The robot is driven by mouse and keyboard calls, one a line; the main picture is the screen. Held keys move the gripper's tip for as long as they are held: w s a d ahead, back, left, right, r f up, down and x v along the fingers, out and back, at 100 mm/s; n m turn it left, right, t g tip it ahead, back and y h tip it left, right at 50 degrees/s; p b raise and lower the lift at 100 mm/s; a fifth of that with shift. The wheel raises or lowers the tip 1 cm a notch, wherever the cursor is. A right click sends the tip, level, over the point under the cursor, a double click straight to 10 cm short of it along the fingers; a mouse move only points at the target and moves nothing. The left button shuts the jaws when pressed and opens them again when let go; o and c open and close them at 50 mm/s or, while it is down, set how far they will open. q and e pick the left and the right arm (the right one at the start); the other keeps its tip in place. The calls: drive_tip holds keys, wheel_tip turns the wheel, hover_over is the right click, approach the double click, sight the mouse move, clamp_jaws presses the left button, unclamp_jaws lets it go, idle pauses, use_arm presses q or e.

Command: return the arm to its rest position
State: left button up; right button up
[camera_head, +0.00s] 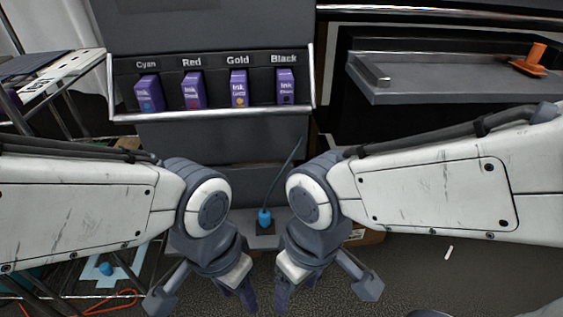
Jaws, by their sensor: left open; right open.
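My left gripper (205,300) hangs low at the bottom centre-left of the head view, its fingers spread and nothing between them. My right gripper (322,294) hangs beside it, just to the right, also spread and empty. Both arms come in level from the sides, and the two wrists are close together but apart. Neither gripper touches anything that I can see. The lowest fingertips are near the bottom edge of the picture.
An ink rack (215,115) ahead holds purple boxes under the labels Cyan, Red, Gold and Black. A grey shelf (450,85) at the right bears an orange tool (531,61). A blue-tipped cable (264,217) hangs between the wrists. A metal rack stands at left.

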wheel_tip(320, 180, up, 33)
drive_tip(key=p, duration=3.2)
